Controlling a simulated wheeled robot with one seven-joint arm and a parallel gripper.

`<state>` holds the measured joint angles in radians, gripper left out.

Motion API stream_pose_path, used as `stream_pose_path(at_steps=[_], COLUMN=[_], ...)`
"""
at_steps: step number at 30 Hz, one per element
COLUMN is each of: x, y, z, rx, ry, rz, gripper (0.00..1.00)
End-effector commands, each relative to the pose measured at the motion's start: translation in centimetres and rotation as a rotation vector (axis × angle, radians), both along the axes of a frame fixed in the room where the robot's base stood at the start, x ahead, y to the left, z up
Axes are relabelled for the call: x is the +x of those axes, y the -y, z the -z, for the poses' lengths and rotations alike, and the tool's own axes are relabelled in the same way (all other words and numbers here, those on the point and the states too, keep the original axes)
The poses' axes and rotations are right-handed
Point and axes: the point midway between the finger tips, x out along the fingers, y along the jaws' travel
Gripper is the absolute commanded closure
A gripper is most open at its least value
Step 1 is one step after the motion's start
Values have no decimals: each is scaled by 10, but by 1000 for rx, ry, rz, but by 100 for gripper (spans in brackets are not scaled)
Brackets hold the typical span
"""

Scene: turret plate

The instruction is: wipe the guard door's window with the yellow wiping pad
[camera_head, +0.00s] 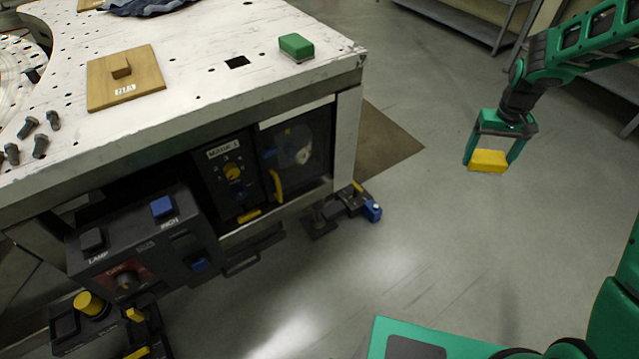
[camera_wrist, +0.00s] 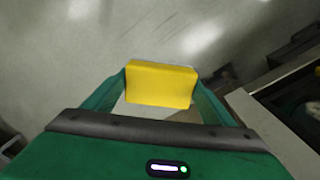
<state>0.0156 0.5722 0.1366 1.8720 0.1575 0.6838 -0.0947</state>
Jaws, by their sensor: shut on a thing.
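My gripper (camera_head: 489,158) is shut on the yellow wiping pad (camera_head: 488,161) and holds it over open floor, to the right of the white bench. In the wrist view the yellow pad (camera_wrist: 160,84) sits between the two green fingers. The guard door with its dark window (camera_head: 298,146) is in the bench's front, near its right end, under a white strip. A yellow handle (camera_head: 276,186) stands at the door's left side. A pale smudge shows on the window. The pad is well apart from the door.
A green block (camera_head: 296,46) and a wooden board (camera_head: 125,78) lie on the perforated bench top (camera_head: 200,88). A control box (camera_head: 145,245) juts from the bench front. A blue-ended clamp (camera_head: 362,205) sits low by the bench's right leg. The floor between bench and gripper is clear.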

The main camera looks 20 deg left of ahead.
Motion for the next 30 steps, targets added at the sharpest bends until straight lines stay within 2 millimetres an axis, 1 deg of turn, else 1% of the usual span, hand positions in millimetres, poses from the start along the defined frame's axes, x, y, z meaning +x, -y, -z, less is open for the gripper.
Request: stream_pose_path(at_steps=[1, 5, 9, 11, 14, 16, 18, 23, 30], x=[9, 35, 59, 68, 81, 89, 94, 98, 89], y=[-14, -45, -81, -98, -129, -153, -178, -224, -285], z=[12, 40, 68, 80, 98, 111, 122, 140, 158], rx=[-22, -102, -205, -253, -340, -408, -476, -590, -694], ry=[-1, 13, 48, 73, 129, 186, 256, 426, 700], rz=[-52, -206, -390, -476, -636, -760, -888, -1115, -1376], gripper=[40, 40, 40, 40, 40, 40, 40, 40, 40])
